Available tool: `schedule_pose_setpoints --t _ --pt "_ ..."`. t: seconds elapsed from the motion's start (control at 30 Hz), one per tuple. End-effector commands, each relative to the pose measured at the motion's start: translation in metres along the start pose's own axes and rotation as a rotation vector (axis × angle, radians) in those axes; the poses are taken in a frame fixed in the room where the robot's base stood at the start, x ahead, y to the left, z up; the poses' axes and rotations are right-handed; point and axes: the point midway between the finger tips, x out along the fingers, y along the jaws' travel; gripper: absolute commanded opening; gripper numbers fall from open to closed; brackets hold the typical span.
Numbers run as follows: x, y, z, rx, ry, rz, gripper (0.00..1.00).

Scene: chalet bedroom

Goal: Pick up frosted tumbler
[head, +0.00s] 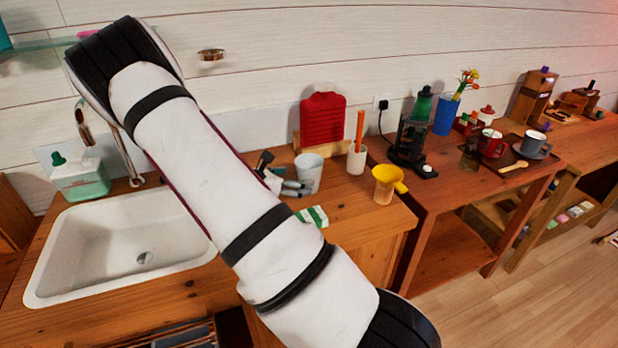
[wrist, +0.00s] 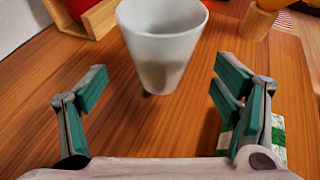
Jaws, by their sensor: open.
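The frosted tumbler (head: 309,172) is a pale, whitish, tapered cup standing upright on the wooden counter, to the right of the sink. In the wrist view the tumbler (wrist: 162,50) stands just beyond my fingertips, near the middle, its rim cut by the top edge. My gripper (wrist: 158,85) is open and empty, with green-padded fingers spread to the left and right of the tumbler's line. In the head view my gripper (head: 284,184) is beside the tumbler on its left, partly hidden behind my arm.
A yellow funnel-like cup (head: 386,183), a white holder (head: 356,160) and a red hot-water bottle (head: 323,119) stand nearby. The sink (head: 60,268) is left.

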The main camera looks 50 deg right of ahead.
Motion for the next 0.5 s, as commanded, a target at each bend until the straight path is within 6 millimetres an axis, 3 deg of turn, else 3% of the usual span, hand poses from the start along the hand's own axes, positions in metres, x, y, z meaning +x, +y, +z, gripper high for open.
schedule_pose_setpoints --t 0.33,0.5 --pt "0.023 -0.001 0.0 0.001 0.0 -0.001 0.82" --pt "0.047 -0.002 -0.001 0.0 0.001 -0.002 0.82"
